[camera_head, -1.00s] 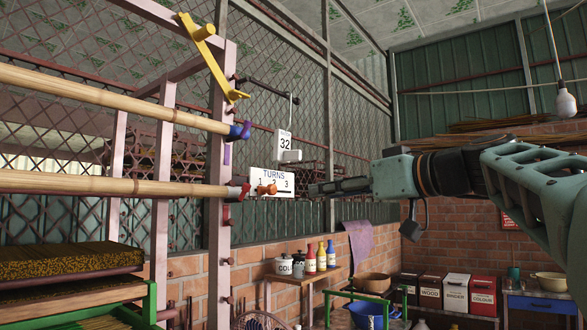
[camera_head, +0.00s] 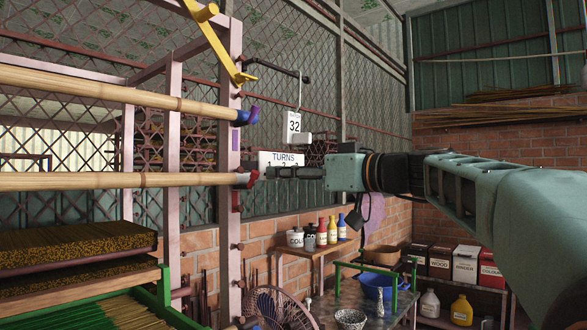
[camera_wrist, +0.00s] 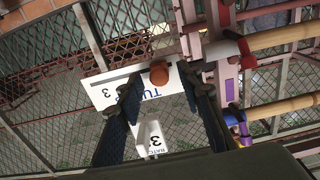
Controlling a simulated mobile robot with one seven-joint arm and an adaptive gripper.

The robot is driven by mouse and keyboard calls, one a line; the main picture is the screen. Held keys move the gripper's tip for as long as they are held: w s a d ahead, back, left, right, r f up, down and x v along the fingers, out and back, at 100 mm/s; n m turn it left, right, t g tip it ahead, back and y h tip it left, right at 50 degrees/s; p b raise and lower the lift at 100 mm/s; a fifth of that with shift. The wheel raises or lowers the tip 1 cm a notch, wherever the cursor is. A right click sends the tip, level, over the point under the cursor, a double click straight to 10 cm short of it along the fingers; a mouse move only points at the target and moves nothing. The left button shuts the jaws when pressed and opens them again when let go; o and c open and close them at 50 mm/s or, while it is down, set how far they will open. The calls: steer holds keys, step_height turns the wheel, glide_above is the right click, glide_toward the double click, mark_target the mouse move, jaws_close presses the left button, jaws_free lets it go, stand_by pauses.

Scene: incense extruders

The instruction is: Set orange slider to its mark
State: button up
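The white TURNS sign (camera_head: 292,157) hangs beside the pink post in the head view, its numbers partly covered by my gripper. It also shows in the wrist view (camera_wrist: 106,96), where a 3 and part of the lettering are readable and a dark line runs along its edge. The orange slider (camera_wrist: 159,74) is a rounded knob on that edge, away from the 3. My gripper (camera_head: 272,172) is in front of the sign in the head view and hides the slider there. In the wrist view its dark fingers (camera_wrist: 162,82) are apart, with the slider showing between the tips; contact cannot be told. The slider's mark cannot be made out.
A white counter card reading 32 (camera_head: 294,121) hangs above the sign. Bamboo poles (camera_head: 110,181) with coloured ends reach the pink post (camera_head: 229,215) close left of my gripper. A yellow lever (camera_head: 222,48) is higher up. Bottles and a fan stand below.

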steer(key=shift+w+a, duration=0.1)
steer(key=shift+a, duration=0.05)
steer(key=shift+c, duration=0.3)
jaws_close()
steer(key=w+d+p, duration=0.1)
steer(key=w+d, duration=0.4)
steer(key=w, duration=0.2)
steer(key=shift+w+d+r, duration=0.15)
steer(key=shift+d, duration=0.25)
